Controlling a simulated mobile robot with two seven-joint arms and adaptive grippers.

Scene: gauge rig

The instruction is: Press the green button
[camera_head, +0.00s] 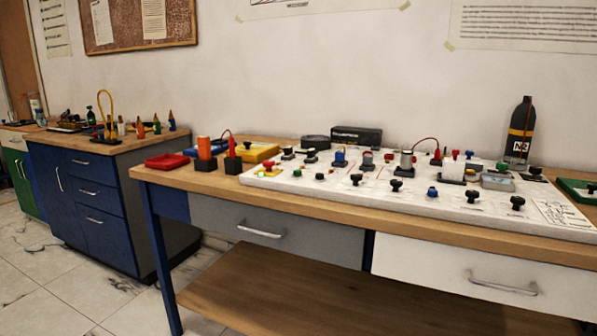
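A white gauge panel (411,211) lies on the wooden workbench, covered with several knobs, gauges and small coloured parts. Another small green part (502,167) shows at the panel's back right, near the black bottle. Both are too small to tell their exact shape. Neither of my grippers is in view, and nothing is seen touching the panel.
The workbench (215,190) has drawers below its front edge. Red trays (167,161), black holders with orange and red items, and a black bottle (520,130) stand around the panel. A blue cabinet (90,185) is at left. Tiled floor is clear at lower left.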

